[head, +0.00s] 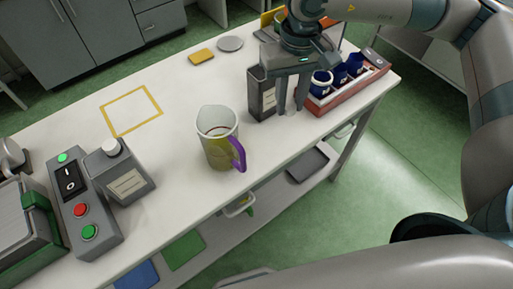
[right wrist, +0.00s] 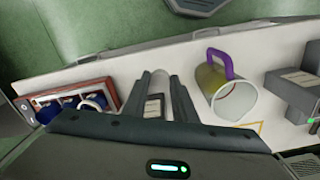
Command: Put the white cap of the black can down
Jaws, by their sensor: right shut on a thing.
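The black can (head: 262,96) with a pale label stands upright toward the far right of the table. It also shows behind the fingers in the right wrist view (right wrist: 153,106). My right gripper (head: 291,108) points down right beside the can, on its right, with its fingertips low near the table top. It is shut on a small whitish thing, which I take for the white cap (right wrist: 160,78), between the fingers in the right wrist view. In the head view the fingers hide the cap. I cannot tell whether it touches the table. My left gripper is not in view.
A red crate (head: 350,97) with dark blue cups stands right of the gripper. A pitcher (head: 215,150) with a purple handle stands nearer. A yellow outline (head: 109,122) marks bare table.

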